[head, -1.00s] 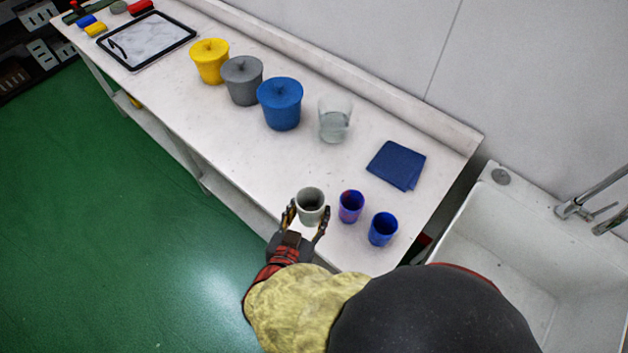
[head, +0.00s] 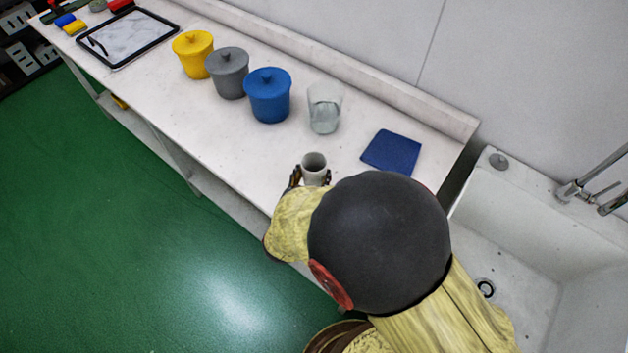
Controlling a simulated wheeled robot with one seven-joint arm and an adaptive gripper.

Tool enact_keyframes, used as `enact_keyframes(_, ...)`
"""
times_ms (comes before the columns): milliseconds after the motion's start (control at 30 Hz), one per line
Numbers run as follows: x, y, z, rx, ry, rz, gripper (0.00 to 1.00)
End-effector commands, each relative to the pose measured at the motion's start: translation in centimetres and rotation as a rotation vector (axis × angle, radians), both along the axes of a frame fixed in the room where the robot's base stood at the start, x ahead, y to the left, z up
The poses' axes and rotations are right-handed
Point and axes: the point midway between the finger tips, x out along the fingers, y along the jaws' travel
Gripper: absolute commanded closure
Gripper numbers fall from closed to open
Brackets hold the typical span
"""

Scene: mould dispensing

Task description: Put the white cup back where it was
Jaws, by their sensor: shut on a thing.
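The white cup (head: 314,168) is in the head view near the middle of the table, in front of the clear glass. It looks upright, with its open mouth showing dark inside. My gripper (head: 312,178) is shut on the cup, with a fingertip showing on each side. My arm hides the gripper's base and the cup's lower part. I cannot tell whether the cup touches the table.
The clear glass (head: 324,110) stands just behind the cup. Blue (head: 268,97), grey (head: 228,75) and yellow (head: 193,56) lidded pots stand to its left. A folded blue cloth (head: 391,152) lies right. The sink (head: 515,215) is beyond the table's right end.

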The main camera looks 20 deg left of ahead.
Motion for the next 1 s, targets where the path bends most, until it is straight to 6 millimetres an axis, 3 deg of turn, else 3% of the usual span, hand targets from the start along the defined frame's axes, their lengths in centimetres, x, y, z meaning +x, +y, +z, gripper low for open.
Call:
enact_keyframes(267, 0.6, 0.0, -3.7, -0.002, 0.002, 0.0, 0.82)
enact_keyframes(667, 0.6, 0.1, -4.1, 0.0, 0.0, -0.001, 0.82)
enact_keyframes(700, 0.6, 0.1, -4.1, 0.0, 0.0, -0.001, 0.52)
enact_keyframes(1000, 0.6, 0.1, -4.1, 0.0, 0.0, -0.001, 0.35)
